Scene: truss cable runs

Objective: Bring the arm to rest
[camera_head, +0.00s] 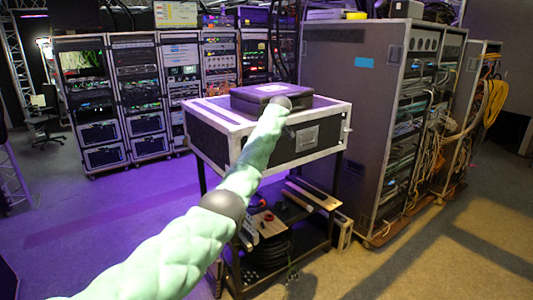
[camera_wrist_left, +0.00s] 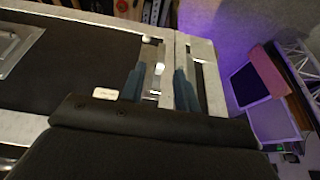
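My left arm in its pale green quilted sleeve reaches from the bottom left of the head view to the black and silver flight case (camera_head: 225,152). Its dark wrist end is in front of the black box (camera_head: 243,101) on the case; the fingers are hidden there. In the left wrist view my left gripper (camera_wrist_left: 159,72) shows two blue-grey fingers spread apart, with the case's silver edging (camera_wrist_left: 180,60) beyond them. I see nothing clearly gripped. Whether the fingers touch the case cannot be told. My right arm is not in view.
The flight case stands on a dark frame with a lower shelf (camera_head: 265,222) holding tools and coiled cable. A tall grey rack (camera_head: 345,110) with hanging cables stands to the right. Equipment racks (camera_head: 110,105) line the back left. Open floor (camera_head: 440,240) lies at the front right.

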